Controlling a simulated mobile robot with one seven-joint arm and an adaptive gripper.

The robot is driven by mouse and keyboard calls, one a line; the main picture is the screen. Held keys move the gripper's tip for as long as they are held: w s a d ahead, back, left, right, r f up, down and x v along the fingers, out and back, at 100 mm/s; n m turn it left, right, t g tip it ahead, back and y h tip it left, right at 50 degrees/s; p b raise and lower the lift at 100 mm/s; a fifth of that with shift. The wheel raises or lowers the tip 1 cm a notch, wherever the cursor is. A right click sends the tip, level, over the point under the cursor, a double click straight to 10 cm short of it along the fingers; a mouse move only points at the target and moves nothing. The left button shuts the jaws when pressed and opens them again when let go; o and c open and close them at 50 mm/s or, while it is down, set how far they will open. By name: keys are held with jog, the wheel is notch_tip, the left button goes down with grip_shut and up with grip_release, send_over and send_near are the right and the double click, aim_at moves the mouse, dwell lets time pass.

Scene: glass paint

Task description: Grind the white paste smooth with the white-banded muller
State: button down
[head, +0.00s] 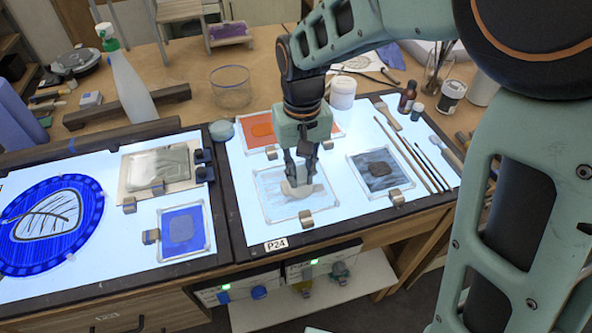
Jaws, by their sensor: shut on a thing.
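The white paste lies on a square glass slab (270,204) on the right lit panel. It looks pale and streaky across the slab. My gripper (300,172) points down over this slab and is shut on the white-banded muller (296,188). Only the muller's pale lower part shows between and below the fingers; its band is hidden. The muller stands about upright near the slab's middle right. It appears to touch the paste, but I cannot be sure from this angle.
A dark grey slab (400,182) lies to the right, with brushes (413,150) beyond it. An orange slab (325,133) lies behind. Metal blocks (306,218) sit at slab edges. A blue slab (168,246) and blue round glass (88,206) are on the left panel.

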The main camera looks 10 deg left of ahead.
aim_at(285, 191)
jog(key=shift+w+d, duration=0.2)
jog(key=shift+w, duration=0.55)
jog(key=shift+w+a+p, duration=0.3)
jog(key=shift+a+p, duration=0.05)
jog(key=shift+a, duration=0.55)
jog(key=shift+s+a+f, duration=0.1)
jog(key=shift+s+a, duration=0.55)
jog(key=shift+a, duration=0.25)
jog(key=shift+s, duration=0.9)
jog(key=shift+s+d+b, duration=0.2)
jog(key=shift+d+b, duration=0.15)
jog(key=shift+d, duration=0.35)
jog(key=shift+w+d, duration=0.65)
jog(key=shift+d, duration=0.3)
jog(key=shift+w+d, duration=0.15)
jog(key=shift+w, duration=0.65)
jog(key=shift+w+a+p, duration=0.3)
jog(key=shift+a+p, duration=0.1)
jog(key=shift+a, duration=0.5)
jog(key=shift+s+a, duration=0.7)
jog(key=shift+a, duration=0.2)
jog(key=shift+s+a+b, duration=0.1)
jog(key=shift+s+b, duration=0.2)
jog(key=shift+s, duration=0.6)
jog(key=shift+s+d, duration=0.15)
jog(key=shift+d, duration=0.75)
jog(key=shift+w+d, duration=0.65)
jog(key=shift+d, duration=0.2)
jog(key=shift+w+d, duration=0.15)
jog(key=shift+w, duration=0.65)
